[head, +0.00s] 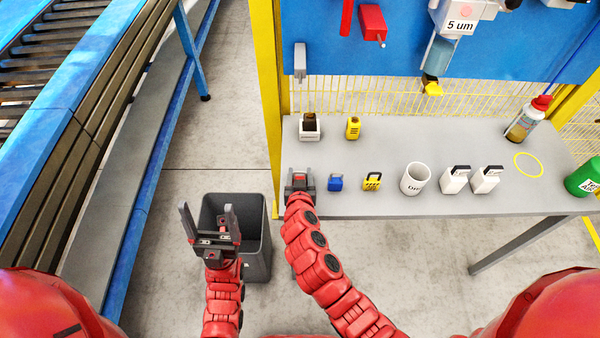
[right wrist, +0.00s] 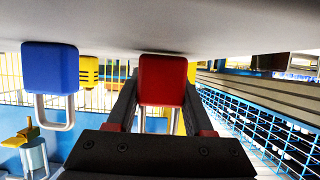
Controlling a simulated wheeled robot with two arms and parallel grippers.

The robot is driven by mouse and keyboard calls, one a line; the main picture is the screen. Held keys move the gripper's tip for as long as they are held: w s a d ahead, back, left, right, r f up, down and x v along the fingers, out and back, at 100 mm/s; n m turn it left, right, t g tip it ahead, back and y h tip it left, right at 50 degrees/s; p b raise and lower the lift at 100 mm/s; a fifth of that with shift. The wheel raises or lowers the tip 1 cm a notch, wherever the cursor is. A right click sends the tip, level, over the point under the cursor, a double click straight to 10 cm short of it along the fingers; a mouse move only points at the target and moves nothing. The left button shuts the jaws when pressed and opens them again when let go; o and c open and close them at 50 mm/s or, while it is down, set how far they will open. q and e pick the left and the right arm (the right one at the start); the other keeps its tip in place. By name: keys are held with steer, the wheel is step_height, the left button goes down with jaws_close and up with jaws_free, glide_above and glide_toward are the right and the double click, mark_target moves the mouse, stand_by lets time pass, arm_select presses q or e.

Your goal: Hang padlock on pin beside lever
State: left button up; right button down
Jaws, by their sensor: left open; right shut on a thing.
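A red padlock (head: 300,178) stands at the left end of the grey table, between the fingers of my right gripper (head: 299,174), which is shut on it. In the upside-down right wrist view the red padlock (right wrist: 162,82) shows its body close to the tabletop and its shackle towards the palm; contact with the table is unclear. My left gripper (head: 207,210) is open and empty near the bin. On the blue board is a red lever-like part (head: 346,16) beside a red block (head: 372,20) with a small pin-like tip (head: 382,44).
A blue padlock (head: 335,183) and a yellow-black padlock (head: 372,181) stand right of my right gripper. A white cup (head: 414,178), white boxes (head: 455,180), and spray can (head: 528,120) are further right on the table (head: 400,140). A dark bin (head: 262,240) stands below-left.

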steer(key=shift+f+b, duration=0.25)
steer(key=shift+b, duration=0.15)
steer(key=shift+c, duration=1.4)
jaws_free()
steer(key=shift+r, duration=0.1)
